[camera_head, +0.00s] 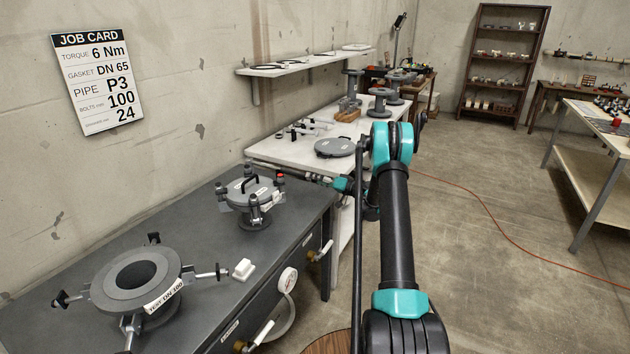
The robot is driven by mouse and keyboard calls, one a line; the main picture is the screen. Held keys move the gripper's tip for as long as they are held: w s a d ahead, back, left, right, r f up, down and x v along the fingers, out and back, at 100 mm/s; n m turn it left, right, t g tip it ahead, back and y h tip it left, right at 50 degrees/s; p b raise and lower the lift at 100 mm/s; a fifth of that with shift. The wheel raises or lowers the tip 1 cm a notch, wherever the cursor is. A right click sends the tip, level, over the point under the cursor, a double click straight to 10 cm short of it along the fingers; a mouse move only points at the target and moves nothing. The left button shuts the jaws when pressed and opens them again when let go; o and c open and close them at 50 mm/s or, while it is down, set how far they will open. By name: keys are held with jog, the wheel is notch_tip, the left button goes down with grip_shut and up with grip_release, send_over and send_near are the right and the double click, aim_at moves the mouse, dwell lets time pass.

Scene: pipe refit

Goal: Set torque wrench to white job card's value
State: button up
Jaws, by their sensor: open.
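The white job card (97,82) hangs on the left wall. It reads torque 6 Nm, gasket DN 65, pipe P3, and 100 and 24 on the bolts lines; its smallest print is unclear. I cannot make out a torque wrench for sure; small metal tools (302,129) lie on the white table, too small to identify. My arm rises in front of me, bends at a teal elbow and comes back down to a teal wrist. My gripper (314,177) seems to point left from there, at the white table's near edge. It is small, open, and I see nothing in it.
A dark bench (205,262) at left carries a flange labelled TEST DN 100 (128,276), a smaller bolted flange (250,195) and a white block (243,268). The white table (285,152) holds a grey disc (335,147). An orange cable (510,228) crosses the open floor at right.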

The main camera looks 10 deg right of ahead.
jog(key=v, duration=1.2)
jog(key=s+a+r+m+g+h, duration=0.1)
jog(key=s+a+r+g+h, duration=0.2)
jog(key=s+a, duration=0.5)
jog(key=s+a+r+g+h, duration=0.2)
jog(key=s+a+r+h, duration=0.15)
jog(key=s, duration=0.75)
jog(key=s+d+f+h, duration=0.1)
jog(key=s+h, duration=0.1)
jog(key=s, duration=0.7)
jog(key=s+d+f+g+h, duration=0.1)
jog(key=s+d+f+h, duration=0.1)
jog(key=s, duration=0.8)
jog(key=s+d+f+h, duration=0.1)
jog(key=s+h, duration=0.3)
jog(key=s, duration=0.5)
jog(key=shift+s+d+f+m, duration=0.35)
jog(key=shift+d+f+m, duration=0.05)
jog(key=shift+d, duration=0.15)
